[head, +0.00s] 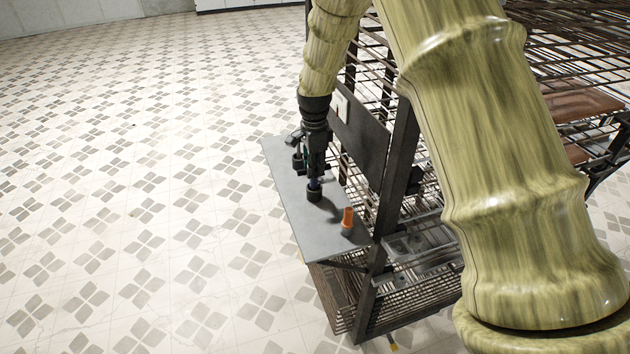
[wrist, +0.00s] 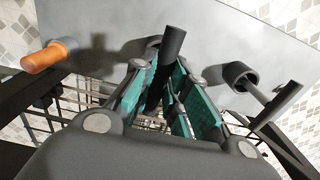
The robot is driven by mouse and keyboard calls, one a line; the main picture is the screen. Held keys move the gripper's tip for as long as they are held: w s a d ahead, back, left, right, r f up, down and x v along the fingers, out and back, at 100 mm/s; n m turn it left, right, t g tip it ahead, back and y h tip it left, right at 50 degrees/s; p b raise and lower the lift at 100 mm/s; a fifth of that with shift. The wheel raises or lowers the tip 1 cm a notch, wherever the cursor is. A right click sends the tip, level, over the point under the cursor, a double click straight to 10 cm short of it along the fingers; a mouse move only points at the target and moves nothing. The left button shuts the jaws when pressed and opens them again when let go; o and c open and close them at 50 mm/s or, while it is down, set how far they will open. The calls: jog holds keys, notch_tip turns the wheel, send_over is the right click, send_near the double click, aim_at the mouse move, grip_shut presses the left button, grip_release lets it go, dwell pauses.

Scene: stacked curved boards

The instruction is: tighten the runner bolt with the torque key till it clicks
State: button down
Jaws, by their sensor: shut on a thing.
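My gripper (head: 314,170) points down over a grey shelf plate. In the wrist view, its teal-padded fingers (wrist: 168,95) are closed around a dark, round-ended tool (wrist: 173,42), whose far end reaches towards the plate. I cannot tell whether this is the torque key. In the head view, a black cup (head: 314,194) is directly below the fingertips. Another dark tool with a crossbar (wrist: 278,104) stands by a black cup (wrist: 238,76) to the right in the wrist view. An orange-handled tool (head: 347,218) stands apart, nearer the plate's front end. I cannot make out the runner bolt.
The grey plate (head: 285,185) juts from a dark metal rack (head: 395,170) with wire shelves close beside my gripper. Tiled floor (head: 130,200) to the left is clear.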

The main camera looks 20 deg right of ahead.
jog(key=shift+r, duration=0.1)
jog(key=shift+r+p, duration=2.25)
jog(key=shift+r, duration=0.6)
